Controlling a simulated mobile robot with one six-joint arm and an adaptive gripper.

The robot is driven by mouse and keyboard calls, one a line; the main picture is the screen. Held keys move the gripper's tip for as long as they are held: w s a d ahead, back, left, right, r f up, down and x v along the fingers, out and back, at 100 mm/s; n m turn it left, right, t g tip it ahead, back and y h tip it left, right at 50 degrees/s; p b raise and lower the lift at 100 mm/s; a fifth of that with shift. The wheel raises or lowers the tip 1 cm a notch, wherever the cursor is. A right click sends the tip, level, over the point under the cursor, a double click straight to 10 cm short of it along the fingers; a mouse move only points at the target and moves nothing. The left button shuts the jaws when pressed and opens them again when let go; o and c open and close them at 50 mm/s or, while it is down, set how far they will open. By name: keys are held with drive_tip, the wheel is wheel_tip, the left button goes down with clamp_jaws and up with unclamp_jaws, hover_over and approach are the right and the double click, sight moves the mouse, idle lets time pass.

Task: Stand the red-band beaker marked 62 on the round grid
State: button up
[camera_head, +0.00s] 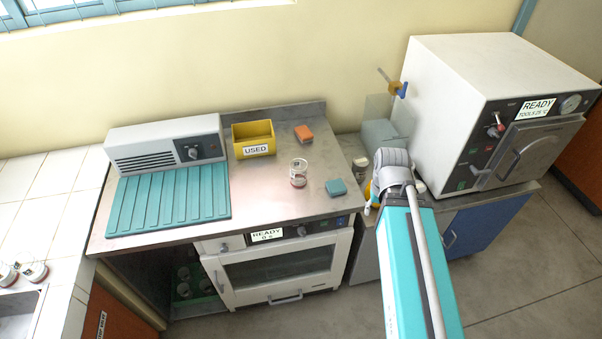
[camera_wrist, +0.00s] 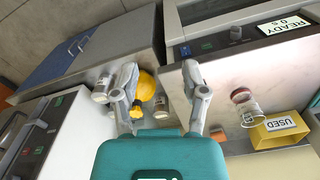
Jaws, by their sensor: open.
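A clear glass beaker with a red band (camera_head: 298,174) stands upright on the steel bench, between the yellow bin and the teal block. It also shows in the wrist view (camera_wrist: 245,106), to the right of my gripper. Its number is too small to read. My gripper (camera_wrist: 161,68) is open and empty, above the gap at the bench's right end, apart from the beaker. In the head view it is mostly hidden behind my wrist. I cannot make out a round grid in either view.
The yellow USED bin (camera_head: 254,141), orange block (camera_head: 304,133) and teal block (camera_head: 335,187) surround the beaker. A teal ribbed mat (camera_head: 168,199) lies left. A yellow bottle (camera_wrist: 146,87) is by my gripper. More beakers (camera_head: 35,272) stand on the left tiles. A white autoclave (camera_head: 445,95) stands right.

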drive_tip(key=shift+o, duration=0.3)
drive_tip(key=shift+a, duration=0.1)
drive_tip(key=o, duration=0.4)
drive_tip(key=shift+w+a+f, duration=0.1)
drive_tip(key=shift+w, duration=0.05)
drive_tip(key=shift+o, duration=0.7)
drive_tip(key=shift+w+a+f+n+b, duration=0.1)
drive_tip(key=shift+w+f+n+b, duration=0.05)
drive_tip(key=shift+n+b, duration=0.2)
drive_tip(key=w+a+f+n+t+h+b, duration=0.5)
drive_tip(key=w+a+n+b, duration=0.3)
drive_tip(key=w+a+n, duration=0.5)
drive_tip(key=w+a+n+t+h+b, duration=0.1)
drive_tip(key=a+n+t+b, duration=0.2)
drive_tip(key=a+n, duration=0.4)
drive_tip(key=a+r+n+t+h+b, duration=0.1)
drive_tip(key=a+n+b, duration=0.3)
drive_tip(key=a+n, duration=0.4)
drive_tip(key=a+t+h, duration=0.1)
drive_tip(key=a, duration=0.2)
drive_tip(key=shift+w+r+t, duration=0.25)
drive_tip(key=shift+w+t, duration=0.1)
drive_tip(key=shift+t, duration=0.05)
drive_tip(key=shift+w+f, duration=0.1)
